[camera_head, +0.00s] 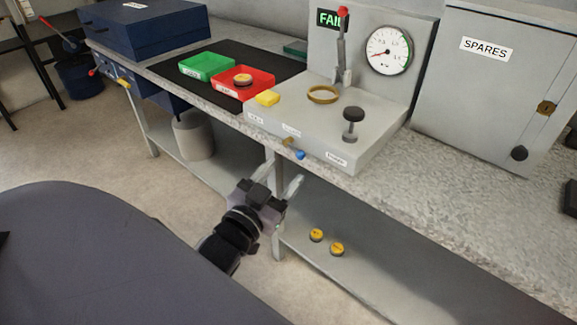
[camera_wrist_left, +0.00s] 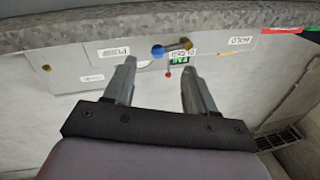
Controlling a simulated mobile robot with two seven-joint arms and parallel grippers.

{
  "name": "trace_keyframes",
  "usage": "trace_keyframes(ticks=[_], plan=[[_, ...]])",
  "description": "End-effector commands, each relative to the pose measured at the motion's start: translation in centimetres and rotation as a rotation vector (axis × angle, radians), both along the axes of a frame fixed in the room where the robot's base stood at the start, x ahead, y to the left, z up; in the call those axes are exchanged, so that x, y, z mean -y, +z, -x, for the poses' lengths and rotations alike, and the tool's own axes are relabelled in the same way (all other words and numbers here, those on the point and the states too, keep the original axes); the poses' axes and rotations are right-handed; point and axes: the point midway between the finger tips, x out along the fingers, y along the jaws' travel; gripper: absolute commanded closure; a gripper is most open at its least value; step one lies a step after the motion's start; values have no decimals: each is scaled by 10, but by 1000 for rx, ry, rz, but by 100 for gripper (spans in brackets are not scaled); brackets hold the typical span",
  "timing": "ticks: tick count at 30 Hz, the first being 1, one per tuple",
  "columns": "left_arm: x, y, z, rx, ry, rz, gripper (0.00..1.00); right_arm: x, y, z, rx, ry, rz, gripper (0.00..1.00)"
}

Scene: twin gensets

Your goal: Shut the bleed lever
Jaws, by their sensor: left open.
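The bleed lever sits on the front of the grey test rig (camera_head: 375,133), with a brass pivot (camera_head: 288,141) and a blue ball end (camera_head: 300,155). In the wrist view the blue ball (camera_wrist_left: 157,52) is beside the brass pivot (camera_wrist_left: 186,43), close to a small label. My left gripper (camera_head: 284,168) is open and empty, below and in front of the rig's front edge. In the wrist view its two fingers (camera_wrist_left: 158,66) are spread, and the blue ball shows between and beyond their tips. My right gripper is not in view.
On the rig are a red-tipped lever (camera_head: 342,45), gauge (camera_head: 388,50), brass ring (camera_head: 323,94) and black knob (camera_head: 353,116). Green (camera_head: 207,66) and red (camera_head: 243,81) trays stand left, a SPARES cabinet (camera_head: 490,85) right. Yellow discs (camera_head: 337,249) lie on the lower shelf.

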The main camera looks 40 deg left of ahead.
Motion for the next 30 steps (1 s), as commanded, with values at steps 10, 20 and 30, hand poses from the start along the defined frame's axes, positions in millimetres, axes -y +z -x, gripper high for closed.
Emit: trace_keyframes(ticks=[10, 20, 30], plan=[[2, -1, 18, 1, 0, -1, 44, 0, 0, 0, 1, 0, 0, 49], [2, -1, 18, 1, 0, -1, 44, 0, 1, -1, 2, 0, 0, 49], [18, -39, 24, -118, -44, 43, 44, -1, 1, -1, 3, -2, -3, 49]])
